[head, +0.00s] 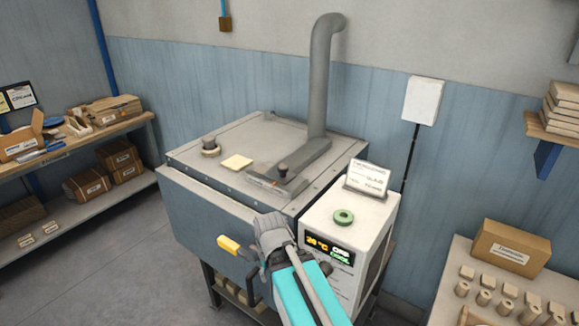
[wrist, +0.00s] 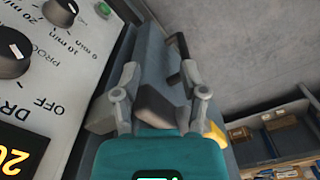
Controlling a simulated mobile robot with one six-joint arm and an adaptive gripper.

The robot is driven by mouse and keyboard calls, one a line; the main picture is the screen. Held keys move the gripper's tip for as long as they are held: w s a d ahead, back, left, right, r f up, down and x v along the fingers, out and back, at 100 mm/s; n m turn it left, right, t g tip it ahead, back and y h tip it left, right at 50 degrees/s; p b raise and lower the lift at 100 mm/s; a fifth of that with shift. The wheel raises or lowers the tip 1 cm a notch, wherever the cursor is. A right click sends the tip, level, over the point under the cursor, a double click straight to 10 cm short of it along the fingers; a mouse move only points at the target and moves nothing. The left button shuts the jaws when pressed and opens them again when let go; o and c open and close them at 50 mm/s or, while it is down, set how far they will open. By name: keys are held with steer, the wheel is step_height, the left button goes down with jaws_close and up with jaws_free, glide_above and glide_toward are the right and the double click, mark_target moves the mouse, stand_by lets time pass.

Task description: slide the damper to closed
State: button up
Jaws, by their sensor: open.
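The damper is on top of the grey dryer (head: 215,215), at the foot of the bent exhaust pipe (head: 322,85). Its dark knob (head: 283,171) stands on a flat slide housing, near a small marked plate (head: 266,183). The marks are too small to read. My gripper (head: 270,230) is in front of the dryer's upper front edge, lower and nearer than the knob and apart from it. In the wrist view my gripper (wrist: 166,88) has its two fingers spread with nothing held between them. The damper knob is not visible in the wrist view.
A control box (head: 365,225) with a lit display stands right of my gripper; its dials (wrist: 60,12) show in the wrist view. A yellow piece (head: 230,244) and a dark handle (head: 251,287) are on the dryer's front. A round knob (head: 210,145) and sticky note (head: 237,162) are on the lid.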

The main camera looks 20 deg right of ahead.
steer(key=r+p, duration=0.2)
steer(key=r, duration=0.1)
steer(key=r+p, duration=0.1)
steer(key=p, duration=0.1)
steer(key=shift+w+r, duration=0.25)
steer(key=shift+r, duration=0.05)
jaws_close()
steer(key=w+d+r+m+y+p, duration=0.1)
steer(key=w+r+m+p, duration=0.15)
steer(key=r+p, duration=0.65)
steer(key=w+d+r+m+p, duration=0.1)
steer(key=w+d+r+p, duration=0.15)
steer(key=r+p, duration=0.55)
steer(key=w+d+r+m+t+y, duration=0.1)
steer(key=w+d+r+m+y, duration=0.1)
steer(key=w+d+m, duration=0.2)
steer(key=w+d+r+m+t+y+p, duration=0.1)
steer(key=w+d+m, duration=0.3)
steer(key=d+m, duration=0.5)
steer(key=w+d+r+m+t+y, duration=0.2)
steer(key=w+d+r+m+y, duration=0.1)
steer(key=d+m, duration=0.4)
steer(key=shift+w+d, duration=0.85)
steer(key=shift+d, duration=0.1)
